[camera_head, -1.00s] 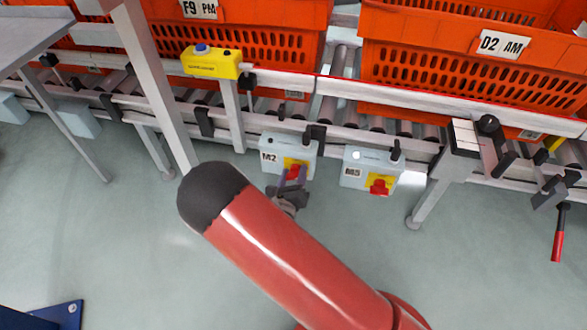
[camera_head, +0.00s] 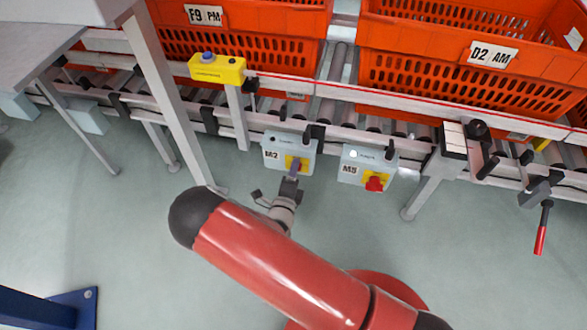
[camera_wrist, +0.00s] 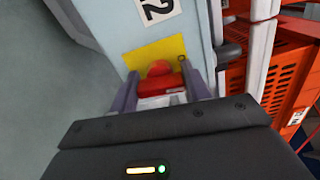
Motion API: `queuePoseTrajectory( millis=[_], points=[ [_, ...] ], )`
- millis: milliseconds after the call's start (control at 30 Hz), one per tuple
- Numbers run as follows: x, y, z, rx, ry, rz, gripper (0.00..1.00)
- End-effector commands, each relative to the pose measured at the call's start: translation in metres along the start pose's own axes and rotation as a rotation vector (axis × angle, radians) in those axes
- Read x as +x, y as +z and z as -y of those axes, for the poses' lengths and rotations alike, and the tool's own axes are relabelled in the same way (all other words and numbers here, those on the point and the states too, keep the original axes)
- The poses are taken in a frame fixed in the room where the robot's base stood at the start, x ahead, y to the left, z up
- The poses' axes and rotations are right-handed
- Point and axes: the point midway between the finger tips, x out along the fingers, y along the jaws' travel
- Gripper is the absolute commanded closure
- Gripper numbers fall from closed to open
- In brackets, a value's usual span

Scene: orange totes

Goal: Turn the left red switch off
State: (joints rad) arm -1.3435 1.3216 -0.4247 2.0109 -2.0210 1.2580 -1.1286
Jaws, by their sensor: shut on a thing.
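The left switch box (camera_head: 283,153), a grey box marked M2 with a yellow plate, hangs under the conveyor rail. Its red switch (camera_wrist: 160,85) shows in the wrist view between the two purple-grey fingers of my gripper (camera_wrist: 158,70), which is shut on it. In the head view my gripper (camera_head: 294,170) reaches up to this box from below and mostly covers the switch. The right switch box (camera_head: 361,164), marked M5, has its red switch (camera_head: 375,183) in plain sight and a bright white lamp (camera_head: 353,153).
Orange totes (camera_head: 250,48) stand on the roller conveyor above the boxes. A yellow button box (camera_head: 217,69) sits at the rail's left. A grey conveyor leg (camera_head: 428,187) stands right of M5. Open floor lies below the boxes.

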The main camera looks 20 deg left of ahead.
Motion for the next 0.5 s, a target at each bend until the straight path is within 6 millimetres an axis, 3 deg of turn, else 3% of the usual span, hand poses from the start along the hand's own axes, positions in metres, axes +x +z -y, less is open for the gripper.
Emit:
queuePoseTrajectory(
  millis=[500],
  points=[
    [-0.0013,-0.0007,-0.0021,-0.142,0.004,-0.001,0.76]
  ],
)
